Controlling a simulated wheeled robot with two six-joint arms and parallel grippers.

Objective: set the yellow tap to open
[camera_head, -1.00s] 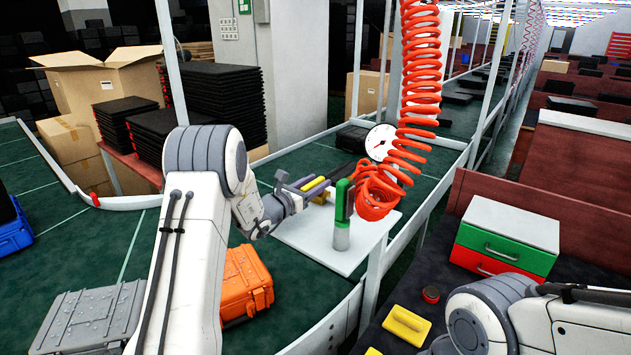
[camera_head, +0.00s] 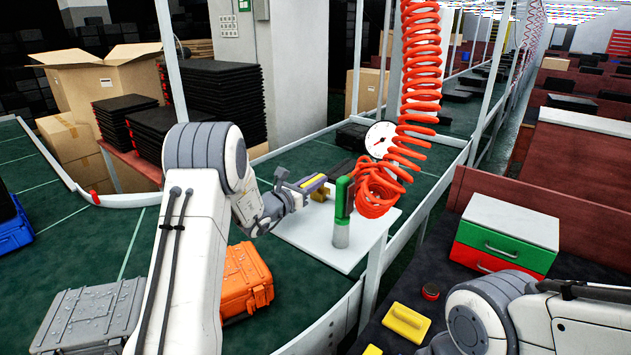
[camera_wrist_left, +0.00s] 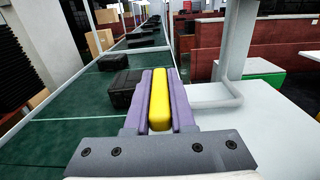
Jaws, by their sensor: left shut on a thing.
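The yellow tap shows as a yellow lever (camera_wrist_left: 159,102) in the left wrist view, held lengthwise between the two purple fingers of my left gripper (camera_wrist_left: 160,95). In the head view, my left gripper (camera_head: 312,183) is above the white board, and a yellow part of the tap (camera_head: 321,193) shows beside its fingers. The gripper covers much of the tap there. My right arm shows at the lower right of the head view, but its fingers are out of the picture.
A green and grey post (camera_head: 342,215) stands on the white board (camera_head: 322,248) close right of my left gripper. A red coiled hose (camera_head: 418,85) hangs beside it, with a round gauge (camera_head: 380,140) behind. An orange case (camera_head: 245,283) lies on the conveyor.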

